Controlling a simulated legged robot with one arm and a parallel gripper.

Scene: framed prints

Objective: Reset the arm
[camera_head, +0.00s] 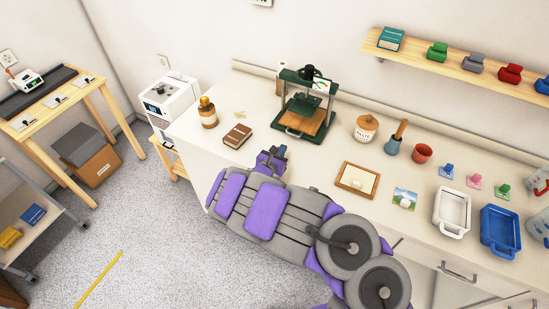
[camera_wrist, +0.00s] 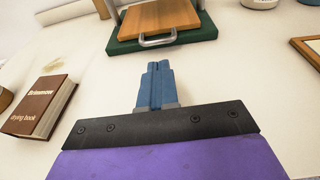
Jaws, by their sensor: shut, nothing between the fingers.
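My arm stretches in over the front edge of the white counter (camera_head: 225,108). My gripper (camera_head: 279,151) is beside the brown book (camera_head: 238,136), at its right, and in front of the green press (camera_head: 305,105). In the wrist view my gripper (camera_wrist: 158,66) has its blue fingers together with nothing between them. They point at the metal handle (camera_wrist: 158,41) of the press's wooden board (camera_wrist: 160,17), with a gap between. The brown book (camera_wrist: 42,105) lies at the left in that view. The arm hides part of the counter's front edge in the head view.
A brown bottle (camera_head: 208,113) stands at the counter's left. A wooden frame (camera_head: 357,179), a lidded jar (camera_head: 365,128), a red pot (camera_head: 422,153), a white tray (camera_head: 452,212) and a blue tray (camera_head: 500,230) stand to the right. A wooden shelf (camera_head: 455,65) hangs above.

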